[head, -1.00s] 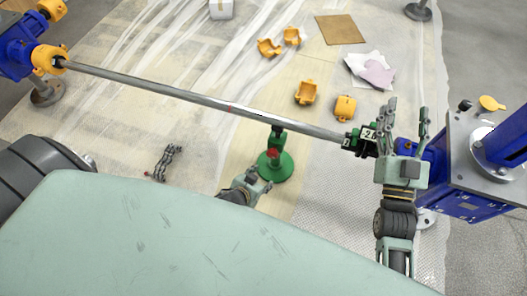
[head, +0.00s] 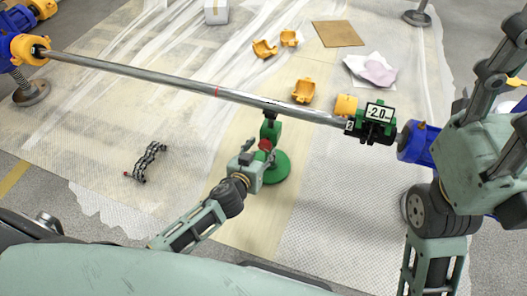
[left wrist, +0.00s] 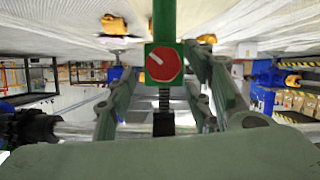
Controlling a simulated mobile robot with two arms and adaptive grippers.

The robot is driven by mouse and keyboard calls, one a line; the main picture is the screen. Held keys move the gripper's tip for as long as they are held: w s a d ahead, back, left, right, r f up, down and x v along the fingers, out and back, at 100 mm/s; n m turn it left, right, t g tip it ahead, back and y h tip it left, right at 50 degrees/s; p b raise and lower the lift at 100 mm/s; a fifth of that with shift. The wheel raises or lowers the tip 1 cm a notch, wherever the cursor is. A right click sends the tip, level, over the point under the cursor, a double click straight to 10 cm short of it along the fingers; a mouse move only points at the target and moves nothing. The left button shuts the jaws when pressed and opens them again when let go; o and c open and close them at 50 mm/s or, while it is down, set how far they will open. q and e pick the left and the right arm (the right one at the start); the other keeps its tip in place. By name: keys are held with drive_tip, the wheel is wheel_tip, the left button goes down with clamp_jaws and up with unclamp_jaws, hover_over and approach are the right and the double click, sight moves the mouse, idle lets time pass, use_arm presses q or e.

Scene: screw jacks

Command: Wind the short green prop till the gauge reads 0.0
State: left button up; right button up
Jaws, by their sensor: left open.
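The short green prop (head: 272,132) stands upright on its round green base under the long metal bar (head: 190,88). Whether its top touches the bar is hard to tell. Its red knob (head: 265,145) faces my left gripper (head: 257,158), which is open right beside it. In the left wrist view the red knob (left wrist: 163,65) with a white mark sits between the spread fingers, apparently untouched. The gauge (head: 379,113) on the bar's right end reads 2.0, apparently with a minus sign. My right gripper (head: 505,85) is open and empty at the right, fingers up.
A black chain-like part (head: 148,161) lies on the sheeting at left. Several yellow clamp pieces (head: 303,91), a brown board (head: 338,34) and crumpled cloths (head: 372,70) lie beyond the bar. A blue-yellow stand (head: 24,50) bears the bar's left end.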

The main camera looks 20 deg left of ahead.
sight(266, 148)
use_arm(q)
drive_tip(key=shift+b+x, duration=0.45)
drive_tip(key=shift+x, duration=1.15)
drive_tip(key=shift+c, duration=0.2)
drive_tip(key=shift+s, duration=0.1)
drive_tip(key=c, duration=1)
